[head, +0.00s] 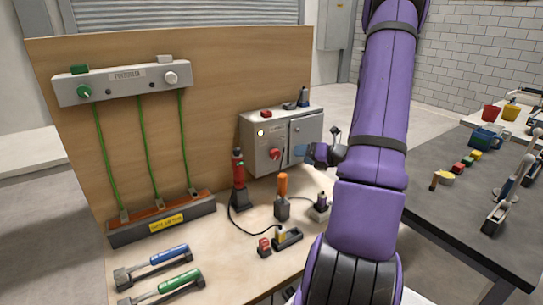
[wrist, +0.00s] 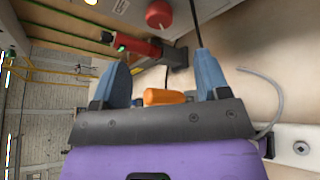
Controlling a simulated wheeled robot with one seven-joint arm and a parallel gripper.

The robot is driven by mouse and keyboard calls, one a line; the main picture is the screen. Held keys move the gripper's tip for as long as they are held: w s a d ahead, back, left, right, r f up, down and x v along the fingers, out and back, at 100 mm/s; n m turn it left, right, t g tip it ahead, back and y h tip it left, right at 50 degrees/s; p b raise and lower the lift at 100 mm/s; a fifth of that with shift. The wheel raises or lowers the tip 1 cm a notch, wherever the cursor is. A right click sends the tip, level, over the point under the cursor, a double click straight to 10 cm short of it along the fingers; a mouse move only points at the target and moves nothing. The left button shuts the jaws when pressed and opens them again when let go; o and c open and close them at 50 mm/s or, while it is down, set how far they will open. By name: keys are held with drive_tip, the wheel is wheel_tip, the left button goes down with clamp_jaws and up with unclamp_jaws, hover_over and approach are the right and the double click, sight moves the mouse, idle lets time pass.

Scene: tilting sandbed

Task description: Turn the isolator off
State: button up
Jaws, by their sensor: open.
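The isolator is a red rotary knob (head: 276,154) on the front of a grey box (head: 262,165) standing at the back of the bench. A small yellow lamp (head: 260,132) glows above the knob. My gripper (head: 301,151) is just right of the knob in the head view, in front of the box, apart from it as far as I can tell. In the wrist view, my gripper (wrist: 161,62) is open with two blue fingers and nothing between the tips. The red knob (wrist: 159,14) shows beyond the tips, near the top middle.
A red-handled tool (head: 238,170) stands upright left of the box. An orange-handled tool (head: 282,187) stands in front, with a black cable beside it. Blue (head: 168,254) and green (head: 180,281) handled tools lie front left. A dark table (head: 450,205) holds small objects at right.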

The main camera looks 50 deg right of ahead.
sight(277, 155)
drive_tip(key=x, duration=1)
drive_tip(key=shift+w+f, duration=0.15)
drive_tip(key=shift+w, duration=0.2)
drive_tip(key=shift+c, duration=0.5)
drive_tip(key=c, duration=0.8)
